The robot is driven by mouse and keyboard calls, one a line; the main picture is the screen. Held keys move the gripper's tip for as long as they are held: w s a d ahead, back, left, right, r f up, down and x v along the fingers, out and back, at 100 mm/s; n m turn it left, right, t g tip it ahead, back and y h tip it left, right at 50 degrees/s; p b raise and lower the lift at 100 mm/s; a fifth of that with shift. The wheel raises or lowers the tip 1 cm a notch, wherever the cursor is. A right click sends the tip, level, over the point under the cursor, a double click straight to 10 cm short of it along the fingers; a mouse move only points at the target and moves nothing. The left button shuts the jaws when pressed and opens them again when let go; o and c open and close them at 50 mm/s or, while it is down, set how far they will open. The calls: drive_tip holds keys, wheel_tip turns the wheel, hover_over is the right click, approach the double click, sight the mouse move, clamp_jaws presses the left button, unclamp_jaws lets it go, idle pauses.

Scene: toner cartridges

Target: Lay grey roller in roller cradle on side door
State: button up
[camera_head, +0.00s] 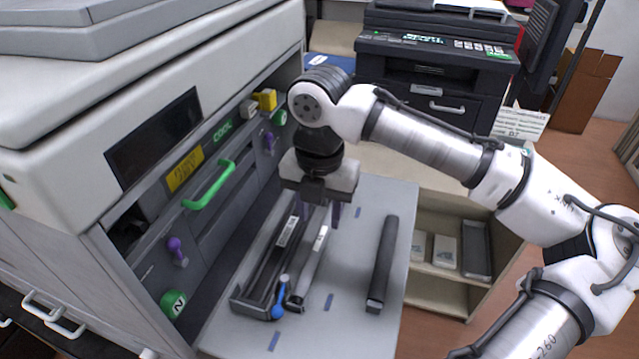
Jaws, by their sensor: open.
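The side door (345,300) is a light grey panel lying open and flat beside the printer. A grey roller (309,266) with a white label lies lengthwise on it, close beside a long black frame (262,275) with a blue lever at its near end. A separate dark, narrow bar-like piece (384,262) lies to the right on the door. I cannot tell for sure which dark piece is the roller cradle. My gripper (321,213) points down, open, over the far end of the roller and black frame. The gripper hides those far ends, and contact is unclear.
The large printer (200,80) with a green handle (209,185) and purple knobs stands close on the left. An open shelf (450,260) with boxes stands right of the door. A dark printer (435,70) stands behind.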

sight(319, 241)
wheel_tip(319, 241, up, 7)
idle(0.3)
drive_tip(key=shift+f, duration=0.15)
